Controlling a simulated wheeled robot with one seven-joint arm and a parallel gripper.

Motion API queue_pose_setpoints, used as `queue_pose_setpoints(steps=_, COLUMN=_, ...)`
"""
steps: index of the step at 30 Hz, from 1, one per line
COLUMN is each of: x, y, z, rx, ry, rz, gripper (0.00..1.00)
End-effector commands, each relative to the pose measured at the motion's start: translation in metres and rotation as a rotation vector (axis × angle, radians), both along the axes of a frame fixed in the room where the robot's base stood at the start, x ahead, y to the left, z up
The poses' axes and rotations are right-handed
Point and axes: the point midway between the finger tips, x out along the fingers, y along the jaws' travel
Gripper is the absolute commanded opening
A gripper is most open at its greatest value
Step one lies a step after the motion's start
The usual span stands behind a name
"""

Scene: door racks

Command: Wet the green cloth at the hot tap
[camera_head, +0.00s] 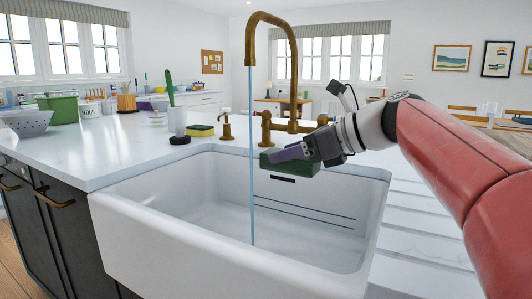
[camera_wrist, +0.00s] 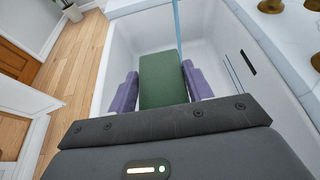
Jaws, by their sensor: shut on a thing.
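The green cloth (camera_head: 288,165) is a thick, flat block held over the white sink. My gripper (camera_head: 284,155) has purple fingers and is shut on it. In the wrist view the green cloth (camera_wrist: 162,80) sits between the two fingers (camera_wrist: 159,74). The tall brass tap (camera_head: 272,15) arches over the sink and a thin blue water stream (camera_head: 251,150) falls from its spout into the basin. In the wrist view the stream (camera_wrist: 177,25) meets the cloth's far edge; contact is unclear.
The sink (camera_head: 180,220) is open below the cloth. Brass valve handles (camera_head: 226,127) stand on the rear counter. A yellow-green sponge (camera_head: 200,130), a white cup (camera_head: 177,120) with a green brush, and a black stopper (camera_head: 180,140) sit left of them. Drainer grooves run at right.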

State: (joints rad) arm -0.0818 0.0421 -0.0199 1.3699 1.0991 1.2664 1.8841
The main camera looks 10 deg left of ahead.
Motion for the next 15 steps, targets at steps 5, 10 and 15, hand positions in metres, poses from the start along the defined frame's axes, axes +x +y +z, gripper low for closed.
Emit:
queue_pose_setpoints(steps=5, x=-0.008, y=-0.008, z=0.013, rx=0.000, ry=-0.002, rz=-0.002, gripper=0.28)
queue_pose_setpoints(steps=10, x=-0.018, y=-0.017, z=0.024, rx=0.001, ry=-0.001, rz=-0.002, gripper=0.28)
queue_pose_setpoints(steps=15, x=-0.027, y=-0.026, z=0.031, rx=0.001, ry=-0.002, rz=-0.001, gripper=0.28)
